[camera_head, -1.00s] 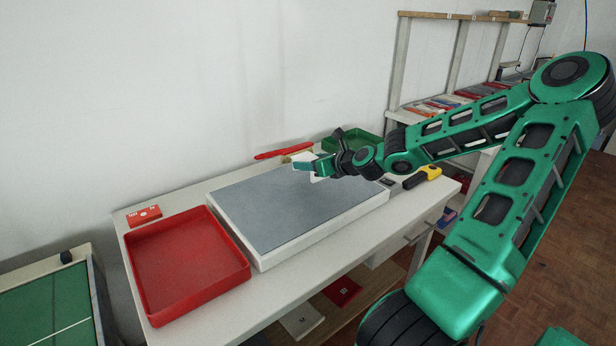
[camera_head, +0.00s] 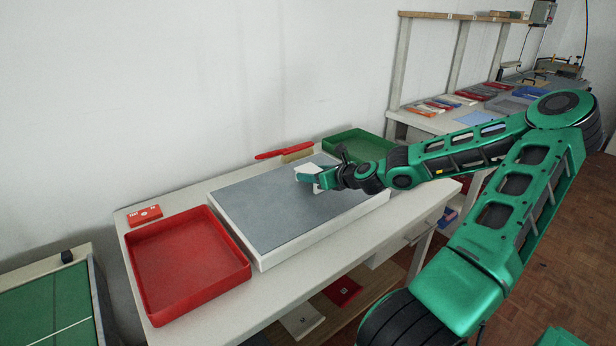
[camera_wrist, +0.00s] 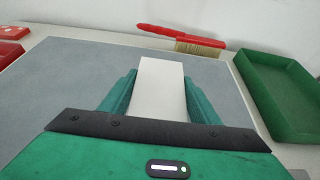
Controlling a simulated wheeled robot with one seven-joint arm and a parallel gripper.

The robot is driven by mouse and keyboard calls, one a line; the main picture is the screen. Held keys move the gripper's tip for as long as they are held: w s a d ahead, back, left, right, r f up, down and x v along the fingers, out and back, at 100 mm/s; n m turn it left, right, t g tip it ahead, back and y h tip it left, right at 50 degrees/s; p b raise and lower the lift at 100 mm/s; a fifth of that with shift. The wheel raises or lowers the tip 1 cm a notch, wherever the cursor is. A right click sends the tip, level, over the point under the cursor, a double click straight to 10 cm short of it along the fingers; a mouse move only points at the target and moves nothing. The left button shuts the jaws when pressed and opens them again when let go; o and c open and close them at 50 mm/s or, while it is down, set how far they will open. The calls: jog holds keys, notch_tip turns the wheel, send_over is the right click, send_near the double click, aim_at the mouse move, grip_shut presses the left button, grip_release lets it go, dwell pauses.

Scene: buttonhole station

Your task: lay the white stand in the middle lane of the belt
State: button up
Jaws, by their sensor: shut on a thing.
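My gripper (camera_head: 308,177) is over the grey mat, toward its far right part. It is shut on the white stand (camera_wrist: 161,88), a plain flat white piece held between both green fingers. In the head view part of the stand (camera_head: 309,168) shows above the fingers. I cannot tell whether it touches the mat or hangs just above it. A green surface with a white line (camera_head: 45,310), at the lower left, looks like the belt; only part of it is in view.
The grey mat (camera_head: 260,205) lies on a white table. A red tray (camera_head: 190,265) stands left of it, a green tray (camera_head: 357,143) behind it. A red-handled brush (camera_head: 285,152) lies at the back. A red box (camera_head: 145,215) sits at the table's left corner.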

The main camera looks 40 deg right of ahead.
jog(key=shift+f, duration=0.1)
jog(key=o, duration=1.1)
